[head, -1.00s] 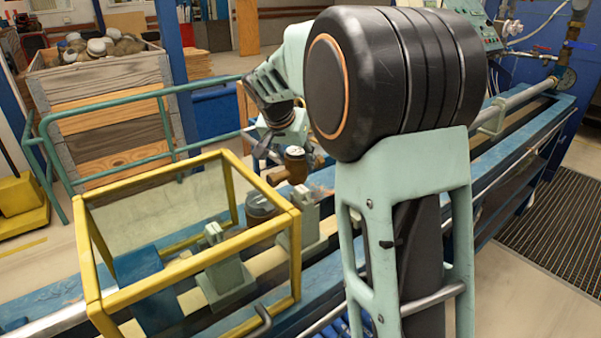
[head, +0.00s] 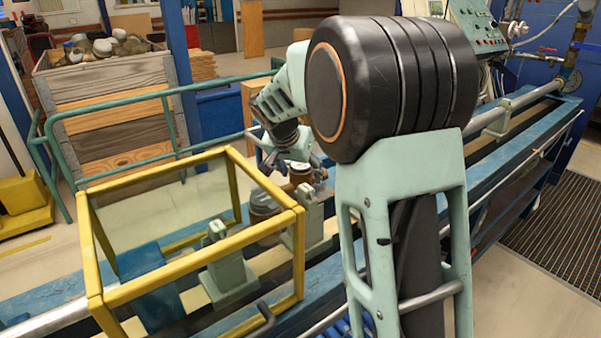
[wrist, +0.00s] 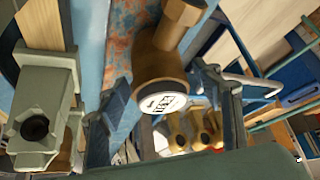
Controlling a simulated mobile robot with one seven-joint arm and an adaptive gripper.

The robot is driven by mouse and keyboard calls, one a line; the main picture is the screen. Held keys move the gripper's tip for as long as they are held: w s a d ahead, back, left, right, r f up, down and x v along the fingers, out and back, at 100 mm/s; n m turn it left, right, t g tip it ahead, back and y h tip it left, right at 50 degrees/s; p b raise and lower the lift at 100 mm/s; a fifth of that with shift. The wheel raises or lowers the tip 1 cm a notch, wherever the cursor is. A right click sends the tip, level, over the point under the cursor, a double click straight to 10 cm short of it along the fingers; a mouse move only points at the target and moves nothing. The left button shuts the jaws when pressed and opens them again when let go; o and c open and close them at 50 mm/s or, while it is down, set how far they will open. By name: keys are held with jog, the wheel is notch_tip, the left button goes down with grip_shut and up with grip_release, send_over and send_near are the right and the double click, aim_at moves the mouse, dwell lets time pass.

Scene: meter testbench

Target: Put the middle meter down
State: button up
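A brass-brown water meter (wrist: 158,65) with a white printed face shows between the two fingers of my gripper (wrist: 160,80) in the wrist view. The fingertips lie close against both sides of its body, and I take the gripper as shut on it. In the head view the same meter (head: 300,172) is under my gripper (head: 303,165), over the bench (head: 490,165) beyond the yellow frame. My arm hides part of this area. Whether the meter touches the bench is unclear. A second, darker meter (head: 263,205) sits nearer, behind the yellow frame's edge.
Grey-green clamp blocks (head: 228,265) stand along the bench, and one (wrist: 40,110) is left of my gripper in the wrist view. A yellow frame (head: 190,262) encloses the near section. A green railing (head: 110,115) and a wooden crate of meters (head: 105,90) are behind.

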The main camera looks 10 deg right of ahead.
jog(key=shift+r, duration=0.2)
jog(key=p+v, duration=0.1)
jog(key=v, duration=1.1)
jog(key=shift+f, duration=0.1)
